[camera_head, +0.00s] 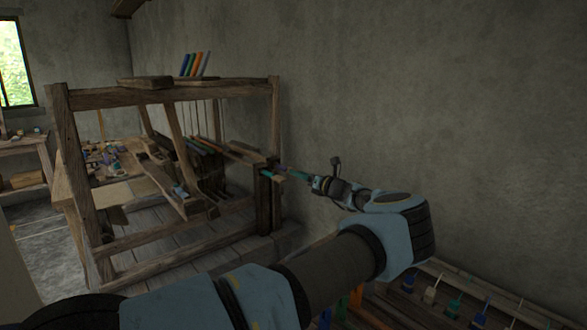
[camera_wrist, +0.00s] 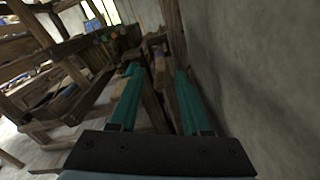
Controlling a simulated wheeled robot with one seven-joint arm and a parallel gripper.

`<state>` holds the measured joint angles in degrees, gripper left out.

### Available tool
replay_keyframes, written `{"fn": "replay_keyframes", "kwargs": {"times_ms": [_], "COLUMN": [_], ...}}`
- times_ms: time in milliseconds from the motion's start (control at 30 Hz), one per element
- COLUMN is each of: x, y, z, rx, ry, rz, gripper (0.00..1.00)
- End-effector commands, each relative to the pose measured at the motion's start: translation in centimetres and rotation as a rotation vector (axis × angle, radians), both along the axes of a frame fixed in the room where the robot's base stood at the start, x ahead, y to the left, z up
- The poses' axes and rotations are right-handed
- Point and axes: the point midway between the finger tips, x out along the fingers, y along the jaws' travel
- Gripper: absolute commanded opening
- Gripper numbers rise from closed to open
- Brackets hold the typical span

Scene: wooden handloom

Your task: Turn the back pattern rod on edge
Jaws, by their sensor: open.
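The wooden handloom (camera_head: 165,97) stands against the wall, left of my arm. Several dark rods (camera_head: 205,146) with coloured parts lie side by side across its right half; I cannot tell which is the back pattern rod or how it is turned. My gripper (camera_head: 292,173) is at the loom's right end, beside the short dark posts (camera_head: 268,200). In the wrist view its two teal fingers (camera_wrist: 157,72) are apart, with wooden posts and a small purplish piece beyond the gap. Nothing is seen held. Contact with a rod cannot be made out.
The grey wall (camera_head: 400,110) runs close along the right of my gripper. A bench (camera_head: 25,150) with small items stands at the far left. A rack (camera_head: 470,300) with coloured pieces lies low at the right.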

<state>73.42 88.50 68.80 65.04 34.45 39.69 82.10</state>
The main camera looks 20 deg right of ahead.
Motion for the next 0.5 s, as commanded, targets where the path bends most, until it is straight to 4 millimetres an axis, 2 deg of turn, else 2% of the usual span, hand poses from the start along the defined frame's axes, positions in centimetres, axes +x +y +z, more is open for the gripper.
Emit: {"fn": "replay_keyframes", "kwargs": {"times_ms": [100,200,500], "x": [1.7,2.7,3.4], "y": [0.9,1.3,1.6], "z": [0.2,0.2,0.0], "rx": [0.000,0.001,-0.001], "ry": [0.000,0.000,0.000], "rz": [0.000,0.000,-0.001], "gripper": [0.47,0.47,0.47]}}
